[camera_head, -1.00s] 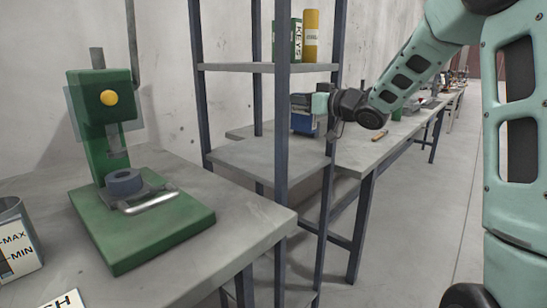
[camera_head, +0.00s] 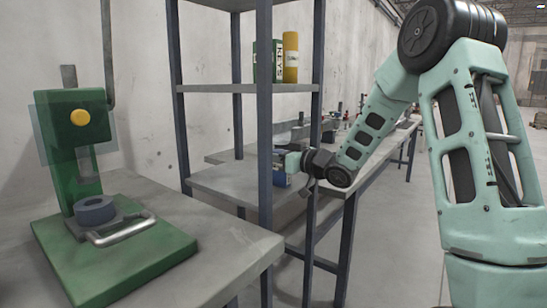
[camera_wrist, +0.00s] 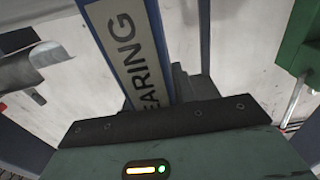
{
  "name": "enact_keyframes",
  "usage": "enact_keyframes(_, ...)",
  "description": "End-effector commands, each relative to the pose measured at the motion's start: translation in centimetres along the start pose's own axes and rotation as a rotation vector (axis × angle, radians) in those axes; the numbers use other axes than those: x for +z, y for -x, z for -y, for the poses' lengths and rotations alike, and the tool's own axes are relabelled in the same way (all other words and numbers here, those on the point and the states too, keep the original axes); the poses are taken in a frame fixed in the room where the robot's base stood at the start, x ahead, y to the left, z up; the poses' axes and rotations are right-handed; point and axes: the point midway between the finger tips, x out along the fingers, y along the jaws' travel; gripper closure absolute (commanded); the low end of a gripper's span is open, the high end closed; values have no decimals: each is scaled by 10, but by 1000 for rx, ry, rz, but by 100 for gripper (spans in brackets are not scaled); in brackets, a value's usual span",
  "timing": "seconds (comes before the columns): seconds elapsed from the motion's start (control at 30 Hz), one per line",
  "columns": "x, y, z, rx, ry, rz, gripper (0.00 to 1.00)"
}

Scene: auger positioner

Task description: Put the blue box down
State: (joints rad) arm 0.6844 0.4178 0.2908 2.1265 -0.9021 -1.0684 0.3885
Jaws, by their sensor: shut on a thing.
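The blue box (camera_head: 280,180) is in my gripper (camera_head: 291,163) at the rack's lower shelf (camera_head: 225,186) in the head view. A rack post partly hides the box. I cannot tell whether its underside touches the shelf. In the wrist view the box (camera_wrist: 128,50) shows a pale label reading "EARING" between blue edges, extending up from my gripper. My gripper is shut on it; the fingertips are mostly hidden.
The upper shelf (camera_head: 225,88) holds a green KEYS box (camera_head: 271,62) and a yellow cylinder (camera_head: 291,57). A green press (camera_head: 85,150) stands on the near left table. A long bench (camera_head: 340,180) runs behind the rack. Rack posts stand close to my gripper.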

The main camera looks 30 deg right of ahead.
Motion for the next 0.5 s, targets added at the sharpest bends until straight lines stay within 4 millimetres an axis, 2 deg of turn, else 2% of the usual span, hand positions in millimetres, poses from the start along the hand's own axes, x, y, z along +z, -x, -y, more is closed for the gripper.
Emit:
enact_keyframes(0.3,2,0,0,-1,2,-2,100)
enact_keyframes(0.33,2,0,0,0,1,-1,67)
enact_keyframes(0.37,1,0,0,0,1,-1,59)
enact_keyframes(0.4,1,0,0,0,1,-1,51)
enact_keyframes(0.5,1,0,0,0,1,-1,51)
